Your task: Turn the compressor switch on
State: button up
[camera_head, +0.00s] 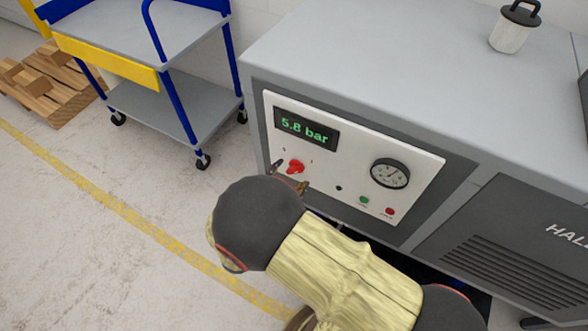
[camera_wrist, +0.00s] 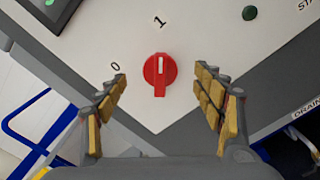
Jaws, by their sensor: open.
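The compressor switch is a red rotary knob (camera_head: 296,166) on the white control panel (camera_head: 418,198). In the wrist view the knob (camera_wrist: 160,78) is at the centre, its white mark pointing up toward the printed 1, with the 0 up and to the left. My gripper (camera_head: 289,178) is close to the panel at the knob. In the wrist view its open fingers (camera_wrist: 161,84) are on either side of the knob, with a visible gap on both sides. The panel display (camera_head: 306,129) reads 5.8 bar.
A round pressure gauge (camera_head: 389,173), a green button (camera_head: 364,201) and a red button (camera_head: 389,211) are right of the knob. A blue trolley (camera_head: 150,105) stands to the left. A lidded cup (camera_head: 511,32) is on the compressor top.

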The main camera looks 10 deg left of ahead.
jog(key=v, duration=0.6)
jog(key=shift+s, duration=0.15)
dwell(0.8)
jog(key=s+d+f+g+h, duration=0.3)
jog(key=s+d+f+g, duration=0.15)
jog(key=d, duration=0.25)
jog(key=s+d+r+m+g+p, duration=0.2)
jog(key=s+d+r+m+g, duration=0.3)
jog(key=s+d+m+g, duration=0.3)
jog(key=d+r+m+y+p, duration=0.1)
jog(key=d+r+m+y, duration=0.2)
jog(key=r, duration=0.6)
jog(key=d+r+m+t+y+p, duration=0.1)
jog(key=d+r+m+y, duration=0.2)
jog(key=r, duration=0.7)
jog(key=d+r+m+y+p, duration=0.2)
jog(key=d+r+m+y, duration=0.1)
jog(key=d+r+m, duration=0.4)
notch_tip(320, 180, up, 3)
jog(key=shift+w+r+m+y, duration=0.2)
jog(key=shift+w+m+y, duration=0.25)
jog(key=shift+m, duration=0.75)
